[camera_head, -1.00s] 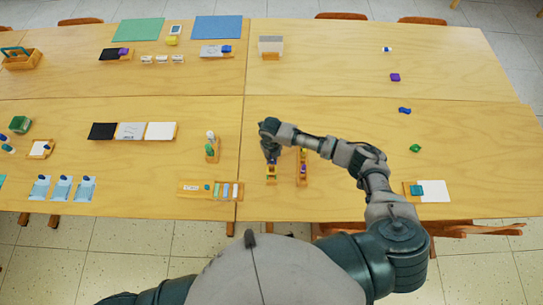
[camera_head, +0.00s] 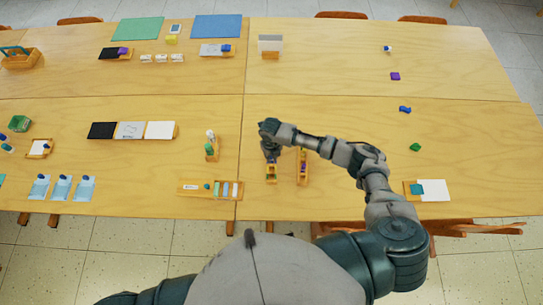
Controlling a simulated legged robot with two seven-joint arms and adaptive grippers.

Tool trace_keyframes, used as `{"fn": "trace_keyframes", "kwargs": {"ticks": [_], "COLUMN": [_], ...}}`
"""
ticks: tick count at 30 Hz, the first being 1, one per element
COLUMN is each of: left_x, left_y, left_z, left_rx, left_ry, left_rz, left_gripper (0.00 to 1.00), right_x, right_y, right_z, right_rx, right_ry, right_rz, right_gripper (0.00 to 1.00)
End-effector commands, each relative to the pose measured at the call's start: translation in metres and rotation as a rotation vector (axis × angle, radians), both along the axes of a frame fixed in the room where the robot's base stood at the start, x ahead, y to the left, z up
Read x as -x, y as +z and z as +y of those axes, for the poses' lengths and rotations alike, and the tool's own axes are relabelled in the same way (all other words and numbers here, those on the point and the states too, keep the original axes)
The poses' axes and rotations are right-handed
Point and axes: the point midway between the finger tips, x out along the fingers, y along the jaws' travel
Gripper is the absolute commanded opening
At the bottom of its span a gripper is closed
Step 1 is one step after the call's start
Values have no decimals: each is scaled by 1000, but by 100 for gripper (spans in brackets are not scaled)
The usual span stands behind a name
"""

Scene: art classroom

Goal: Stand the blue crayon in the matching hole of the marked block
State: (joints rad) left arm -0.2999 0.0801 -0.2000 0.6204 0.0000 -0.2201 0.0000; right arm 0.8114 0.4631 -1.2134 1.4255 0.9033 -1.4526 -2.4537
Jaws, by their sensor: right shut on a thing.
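My right gripper (camera_head: 270,157) points down just above and behind a small wooden block (camera_head: 271,180) with dark and yellowish spots on its top. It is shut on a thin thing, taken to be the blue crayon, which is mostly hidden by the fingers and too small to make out. I cannot tell whether its lower end touches the block. A longer wooden block (camera_head: 302,181) with purple and other coloured things in it stands just to the right. Which block bears the mark is too small to tell. My left gripper is out of view.
A wooden tray with coloured strips (camera_head: 207,189) lies left of the blocks, and a holder with a green-topped thing (camera_head: 212,153) stands behind it. A green piece (camera_head: 415,147) and a white card on a tray (camera_head: 435,191) are at right. The table between is clear.

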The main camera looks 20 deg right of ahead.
Motion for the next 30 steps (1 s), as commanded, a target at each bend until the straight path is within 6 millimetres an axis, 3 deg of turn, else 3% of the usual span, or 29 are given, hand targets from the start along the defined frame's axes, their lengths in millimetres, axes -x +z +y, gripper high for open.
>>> {"fn": "trace_keyframes", "kwargs": {"ticks": [25, 26, 27, 29, 30], "left_x": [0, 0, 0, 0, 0], "left_y": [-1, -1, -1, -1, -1], "left_z": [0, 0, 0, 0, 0], "left_rx": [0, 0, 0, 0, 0], "left_ry": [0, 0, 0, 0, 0], "left_rz": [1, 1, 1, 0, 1], "left_gripper": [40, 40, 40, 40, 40], "right_x": [0, 0, 0, 0, 0], "right_y": [-6, -6, -6, -6, -6], "right_z": [0, 0, 0, 0, 0], "right_rx": [0, 0, 0, 0, 0], "right_ry": [0, 0, 0, 0, 0], "right_rz": [0, 0, 0, 0, 0], "right_gripper": [0, 19, 29, 44, 46]}}
